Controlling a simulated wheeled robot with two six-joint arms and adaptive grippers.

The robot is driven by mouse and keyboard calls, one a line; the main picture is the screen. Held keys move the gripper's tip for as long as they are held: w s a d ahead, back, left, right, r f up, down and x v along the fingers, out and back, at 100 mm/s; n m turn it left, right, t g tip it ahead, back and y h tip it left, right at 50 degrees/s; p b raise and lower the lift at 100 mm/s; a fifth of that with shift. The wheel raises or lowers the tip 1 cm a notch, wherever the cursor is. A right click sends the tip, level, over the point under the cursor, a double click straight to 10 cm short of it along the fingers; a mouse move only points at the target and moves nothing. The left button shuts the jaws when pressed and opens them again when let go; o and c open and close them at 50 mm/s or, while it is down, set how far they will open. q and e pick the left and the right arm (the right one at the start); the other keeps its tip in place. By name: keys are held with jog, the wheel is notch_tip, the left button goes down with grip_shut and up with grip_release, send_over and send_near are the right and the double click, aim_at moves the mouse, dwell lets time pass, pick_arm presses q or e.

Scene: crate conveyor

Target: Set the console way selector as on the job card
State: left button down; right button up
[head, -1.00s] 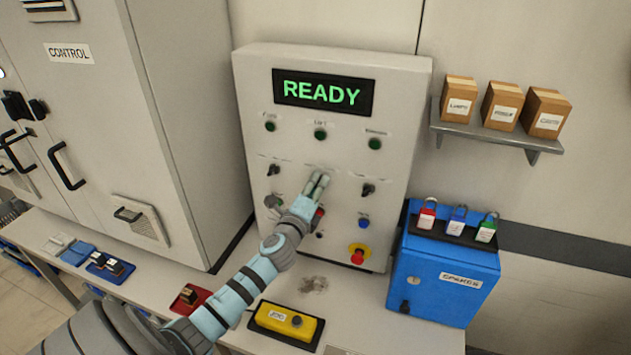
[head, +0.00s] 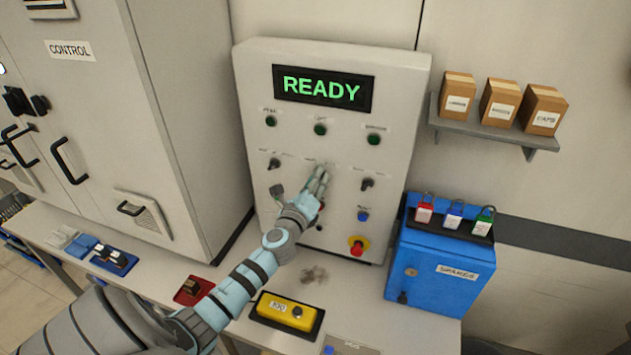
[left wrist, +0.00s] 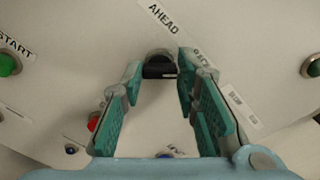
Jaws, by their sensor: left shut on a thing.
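The console (head: 410,75) stands upright with a green READY display (head: 321,90). My left gripper (head: 319,176) is at the middle of its face, in the row of black selectors. In the left wrist view its teal fingers (left wrist: 157,75) are shut on the dark knob of the way selector (left wrist: 159,67). An AHEAD label (left wrist: 159,18) shows above the knob, and another label beside it is partly hidden by a finger. In the head view my fingers cover this knob. Which way it points is hard to tell. I cannot make out a job card.
Black selectors sit left (head: 274,163) and right (head: 367,184) of my gripper. Below right are a blue button (head: 363,215) and a red emergency stop (head: 357,246).

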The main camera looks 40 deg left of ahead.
pick_arm(q)
jog(key=c, duration=1.2)
grip_release()
jog(key=shift+c, duration=0.2)
jog(key=v, duration=1.2)
jog(key=shift+w, duration=0.1)
